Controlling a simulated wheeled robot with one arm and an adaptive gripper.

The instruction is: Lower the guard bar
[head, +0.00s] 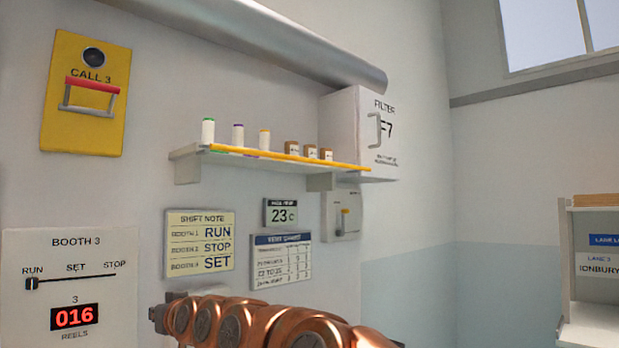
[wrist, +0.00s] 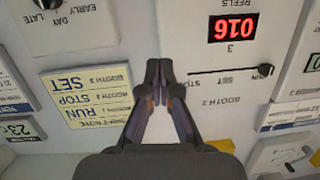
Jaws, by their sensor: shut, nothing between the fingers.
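The yellow CALL 3 plate (head: 57,135) is on the wall at the upper left of the head view. It carries a U-shaped bar with a red grip (head: 92,84) and pale side arms, below a dark round button (head: 93,57). This looks like the guard bar; its exact tilt is hard to judge. My gripper (wrist: 159,70) shows in the wrist view with its fingertips together and nothing between them. It points at the wall between the Booth 3 panel and the shift note, apart from the bar. In the head view my copper arm reaches in low; the fingertips are unclear.
The Booth 3 slider panel (head: 70,255) is below the yellow plate. The shift note (head: 200,240) is to the right. A shelf (head: 187,165) with a yellow front strip holds spools and small boxes, under a grey duct (head: 270,45). Wall around the plate is bare.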

